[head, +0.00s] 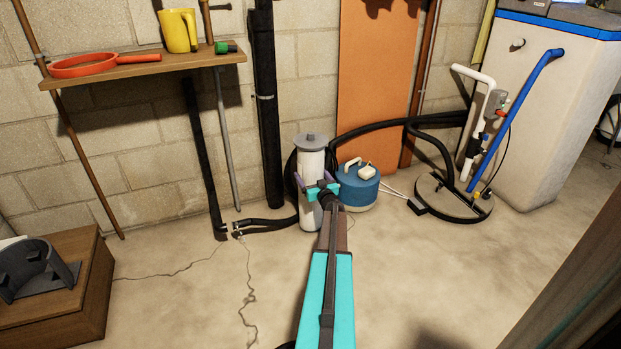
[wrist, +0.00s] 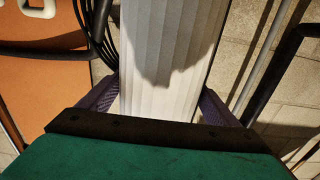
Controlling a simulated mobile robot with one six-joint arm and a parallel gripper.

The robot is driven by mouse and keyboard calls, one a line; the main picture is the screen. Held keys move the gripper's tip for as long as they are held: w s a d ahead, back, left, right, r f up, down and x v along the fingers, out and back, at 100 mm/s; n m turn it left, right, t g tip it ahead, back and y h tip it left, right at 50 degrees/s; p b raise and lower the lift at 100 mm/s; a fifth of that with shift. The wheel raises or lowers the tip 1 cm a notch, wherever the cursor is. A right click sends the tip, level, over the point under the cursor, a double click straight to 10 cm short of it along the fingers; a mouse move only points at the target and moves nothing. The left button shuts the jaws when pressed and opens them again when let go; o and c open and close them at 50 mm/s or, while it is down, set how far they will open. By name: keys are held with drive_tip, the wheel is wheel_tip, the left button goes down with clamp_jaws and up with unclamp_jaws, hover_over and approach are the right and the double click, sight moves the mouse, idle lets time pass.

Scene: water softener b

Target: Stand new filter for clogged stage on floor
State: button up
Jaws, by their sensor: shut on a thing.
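A tall white pleated filter (head: 312,165) with a grey cap stands upright at the middle of the head view, near the block wall. My gripper (head: 316,185) is shut around its body, one purple finger on each side. In the wrist view the white pleats of the filter (wrist: 170,60) fill the middle, between the purple fingers of my gripper (wrist: 160,100). The filter's lower end is partly hidden by my arm, and I cannot tell whether it touches the floor.
A blue round canister (head: 358,190) is close on the filter's right, with black hoses around it. A shelf (head: 145,68) holds a yellow jug and a red ring-shaped tool. A wooden box (head: 85,290) is at lower left. Open floor (head: 190,290) lies in front.

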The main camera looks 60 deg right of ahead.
idle(0.3)
drive_tip(key=o, duration=1.9)
drive_tip(key=shift+r, duration=0.1)
drive_tip(key=shift+s+a+r+p, duration=0.1)
drive_tip(key=shift+s+a+p, duration=0.2)
drive_tip(key=shift+s+a, duration=0.2)
drive_tip(key=p+v, duration=0.3)
drive_tip(key=v, duration=0.7)
drive_tip(key=shift+s+p, duration=0.3)
drive_tip(key=shift+w+a, duration=0.1)
drive_tip(key=shift+a, duration=0.1)
